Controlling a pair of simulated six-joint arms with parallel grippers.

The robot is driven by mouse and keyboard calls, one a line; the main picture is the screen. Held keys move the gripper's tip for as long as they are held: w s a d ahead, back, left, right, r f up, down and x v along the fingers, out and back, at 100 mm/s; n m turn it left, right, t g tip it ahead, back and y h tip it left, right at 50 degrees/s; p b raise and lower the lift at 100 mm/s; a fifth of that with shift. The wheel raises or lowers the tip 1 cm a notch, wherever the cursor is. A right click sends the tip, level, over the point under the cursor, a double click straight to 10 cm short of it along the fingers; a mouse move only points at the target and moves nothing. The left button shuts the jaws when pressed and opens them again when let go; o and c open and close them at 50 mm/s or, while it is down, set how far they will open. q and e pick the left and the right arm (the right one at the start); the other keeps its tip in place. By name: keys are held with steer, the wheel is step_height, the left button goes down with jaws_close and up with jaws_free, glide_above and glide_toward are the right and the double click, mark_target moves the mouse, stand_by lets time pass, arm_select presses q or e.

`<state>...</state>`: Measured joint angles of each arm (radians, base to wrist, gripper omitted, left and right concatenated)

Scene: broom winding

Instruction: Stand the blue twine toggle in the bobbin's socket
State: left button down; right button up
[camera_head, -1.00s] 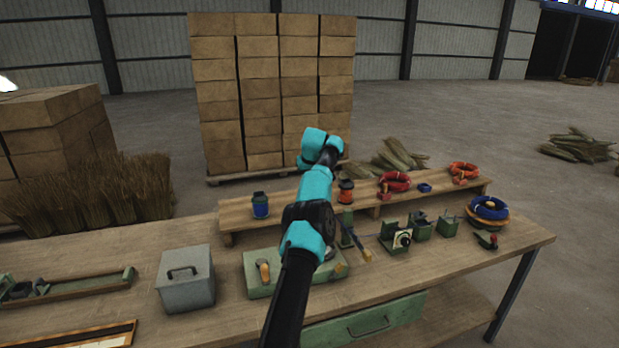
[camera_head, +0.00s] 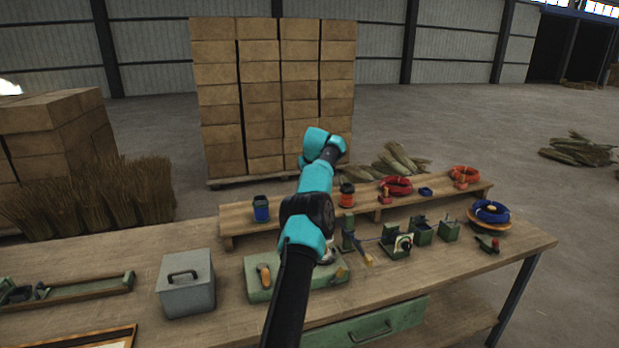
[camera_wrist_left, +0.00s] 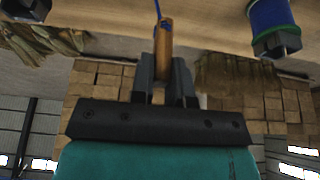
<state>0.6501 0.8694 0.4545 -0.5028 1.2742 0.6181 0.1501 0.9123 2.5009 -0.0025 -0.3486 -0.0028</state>
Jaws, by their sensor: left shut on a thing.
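My left gripper (camera_wrist_left: 163,68) is shut on the twine toggle (camera_wrist_left: 164,42), a small brown peg with blue twine at its end, in the left wrist view. In the head view my arm hides this gripper and the toggle. A bobbin wound in blue (camera_head: 261,209), with dark ends, stands upright on the low shelf, left of my arm. It also shows at the upper right of the upside-down left wrist view (camera_wrist_left: 270,20), apart from the toggle. No socket can be made out. My right gripper is not in view.
An orange bobbin (camera_head: 347,196) stands on the shelf (camera_head: 240,232) right of my arm. Red coils (camera_head: 398,186), green fixtures (camera_head: 397,242) and a blue coil (camera_head: 490,211) are farther right. A grey box (camera_head: 186,284) and a green block (camera_head: 258,290) stand on the bench.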

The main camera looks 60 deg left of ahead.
arm_select(q)
steer(key=s+d, duration=0.4)
steer(key=d, duration=0.6)
steer(key=s+d, duration=0.3)
steer(key=d, duration=0.7)
steer(key=shift+s, duration=0.35)
steer(key=shift+f, duration=0.15)
steer(key=shift+f, duration=1.45)
steer(key=shift+f, duration=0.6)
steer(key=shift+f, duration=1.6)
steer(key=c, duration=1)
jaws_free()
